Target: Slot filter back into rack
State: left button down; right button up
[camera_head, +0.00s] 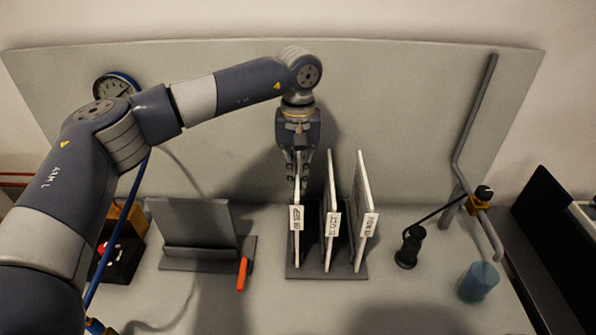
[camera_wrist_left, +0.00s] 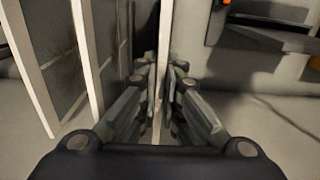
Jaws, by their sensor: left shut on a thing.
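My left gripper (camera_head: 298,168) comes down from above and is shut on the top of the leftmost filter (camera_head: 297,248), a thin white-edged panel with a label on its front edge. The filter stands nearly upright in the leftmost place of the dark rack (camera_head: 325,273); whether it is fully seated I cannot tell. Two more labelled filters, the middle one (camera_head: 331,190) and the right one (camera_head: 362,195), stand in the rack beside it. In the left wrist view the fingers (camera_wrist_left: 160,75) close around the held panel's edge, with the other filters (camera_wrist_left: 95,60) to the left.
A dark stand (camera_head: 195,225) with an orange-handled item (camera_head: 242,274) is left of the rack. A black knob-like object (camera_head: 409,246), a blue cup (camera_head: 478,281) and a bent pipe (camera_head: 468,130) are on the right. A gauge (camera_head: 113,87) hangs on the back panel.

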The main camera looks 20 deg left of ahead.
pick_arm(q)
jog(key=shift+f+b, duration=0.65)
jog(key=shift+f, duration=0.4)
jog(key=c, duration=1.7)
grip_release()
notch_tip(320, 180, up, 12)
jog(key=shift+r, duration=0.1)
